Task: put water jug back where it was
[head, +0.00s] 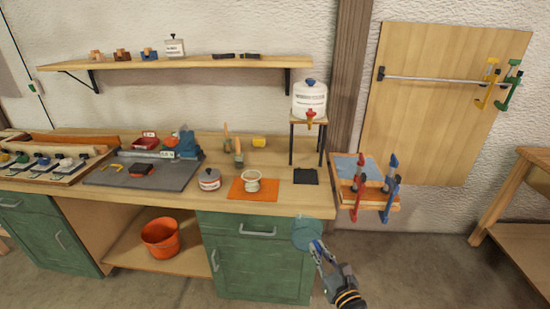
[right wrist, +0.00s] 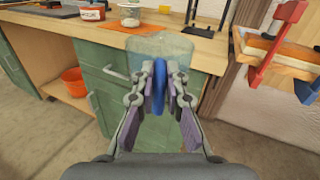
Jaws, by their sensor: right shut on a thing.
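The water jug (head: 304,231) is a see-through, bluish vessel with a blue handle. My right gripper (head: 319,249) is shut on the handle and holds the jug in the air in front of the bench's right end. In the right wrist view, the blue handle is between the fingers of my right gripper (right wrist: 160,88), and the clear body of the water jug (right wrist: 165,44) shows beyond them, against the green cabinet. I cannot tell whether it holds water. My left gripper is not in view.
The bench top (head: 290,205) has a bare front strip. A white tank (head: 309,97) with red tap stands on a stand. Clamped boards (head: 370,198) are at right.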

